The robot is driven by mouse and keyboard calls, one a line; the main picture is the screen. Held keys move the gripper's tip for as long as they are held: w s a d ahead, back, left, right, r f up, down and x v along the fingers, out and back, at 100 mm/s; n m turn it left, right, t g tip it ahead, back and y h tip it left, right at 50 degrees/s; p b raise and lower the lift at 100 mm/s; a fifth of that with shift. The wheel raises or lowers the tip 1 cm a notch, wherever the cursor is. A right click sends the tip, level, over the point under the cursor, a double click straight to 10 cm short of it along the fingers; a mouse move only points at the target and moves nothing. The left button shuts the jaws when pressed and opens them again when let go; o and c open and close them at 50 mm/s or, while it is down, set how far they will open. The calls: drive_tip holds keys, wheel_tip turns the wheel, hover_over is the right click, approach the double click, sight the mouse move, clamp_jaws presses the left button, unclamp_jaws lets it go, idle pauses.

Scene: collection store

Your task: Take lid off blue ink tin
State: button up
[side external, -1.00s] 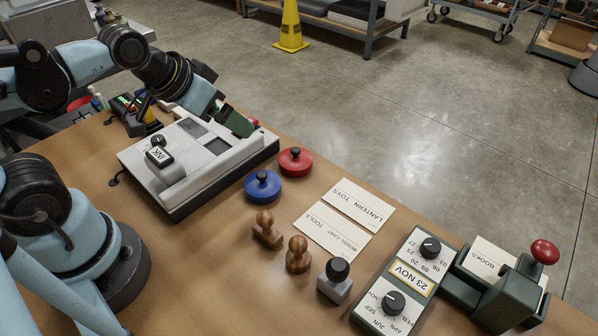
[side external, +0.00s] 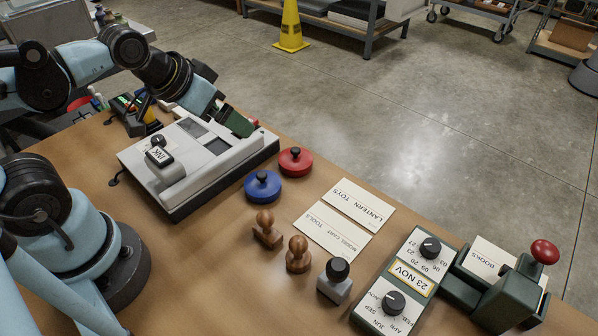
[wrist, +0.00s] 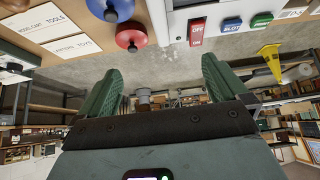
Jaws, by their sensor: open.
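The blue ink tin (side external: 263,187) sits on the table with its round lid on and a black knob in the middle of the lid. It also shows at the top of the wrist view (wrist: 112,8). A red tin (side external: 296,161) of the same kind stands just behind it, with its lid on. My gripper (side external: 238,125) is above the far end of the grey-white machine, apart from both tins. In the wrist view its two green fingers (wrist: 160,85) are spread wide with nothing between them.
The grey-white machine (side external: 172,188), with an INK label, stands left of the tins. Wooden stamps (side external: 298,256), a grey stamp (side external: 335,281), cards (side external: 358,203), a date unit (side external: 398,282) and a red-knobbed press (side external: 499,290) are in front and right.

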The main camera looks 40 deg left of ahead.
drive_tip(key=shift+c, duration=0.2)
drive_tip(key=c, duration=0.4)
drive_tip(key=shift+c, duration=0.2)
drive_tip(key=m+g, duration=0.4)
drive_tip(key=g, duration=0.3)
hover_over(261, 174)
drive_tip(key=shift+m, duration=0.3)
drive_tip(key=f, duration=0.5)
drive_tip(key=shift+w+d+f, duration=0.2)
drive_tip(key=shift+w+f, duration=0.15)
drive_tip(key=shift+s+a+f, duration=0.1)
drive_tip(key=shift+s+f, duration=0.1)
drive_tip(key=shift+f, duration=1.3)
drive_tip(key=shift+s+a+f, duration=0.1)
drive_tip(key=shift+s+f, duration=0.05)
drive_tip(key=shift+f, duration=1.35)
